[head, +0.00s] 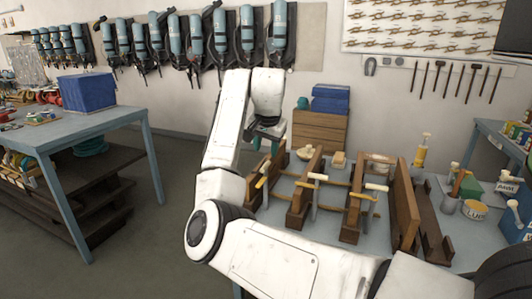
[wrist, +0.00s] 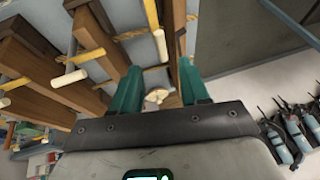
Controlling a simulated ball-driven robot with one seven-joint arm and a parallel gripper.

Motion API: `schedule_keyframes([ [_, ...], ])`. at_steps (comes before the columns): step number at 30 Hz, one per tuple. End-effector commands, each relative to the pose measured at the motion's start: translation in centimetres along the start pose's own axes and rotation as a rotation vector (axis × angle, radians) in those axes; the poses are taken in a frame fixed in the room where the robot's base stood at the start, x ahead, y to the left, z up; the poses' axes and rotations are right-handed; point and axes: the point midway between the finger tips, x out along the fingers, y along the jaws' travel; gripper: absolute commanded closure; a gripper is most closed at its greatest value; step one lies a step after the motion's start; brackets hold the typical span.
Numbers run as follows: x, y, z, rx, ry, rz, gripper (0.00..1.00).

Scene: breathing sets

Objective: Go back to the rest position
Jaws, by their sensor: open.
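My gripper (wrist: 159,72) shows in the wrist view with its two teal fingers spread apart and nothing held between them. A small tan object (wrist: 158,96) shows beyond the gap between the fingers, apart from them. In the head view my white arm reaches up and over the left end of the workbench (head: 268,216). My gripper (head: 266,140) points down there, near the wooden crate, and is mostly hidden behind my wrist.
Wooden frames with clamps (head: 330,190) stand upright on the workbench beside my arm. Tins and bottles (head: 465,195) stand at the right. A blue table (head: 100,122) is at the left; the floor between is clear.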

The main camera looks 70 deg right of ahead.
Motion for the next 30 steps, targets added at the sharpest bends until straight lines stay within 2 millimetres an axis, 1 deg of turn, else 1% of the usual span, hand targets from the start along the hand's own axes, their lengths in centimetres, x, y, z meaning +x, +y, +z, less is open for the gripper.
schedule_keyframes([
  [17,0.0,0.0,0.0,0.0,0.0,0.0,0.55],
  [20,0.8,0.2,0.7,-0.021,0.005,0.009,0.55],
  [23,2.5,0.5,2.5,-0.075,0.018,0.025,0.55],
  [26,4.7,1.1,5.1,-0.161,0.037,0.043,0.55],
  [30,7.7,1.9,9.4,-0.308,0.057,0.057,0.55],
])
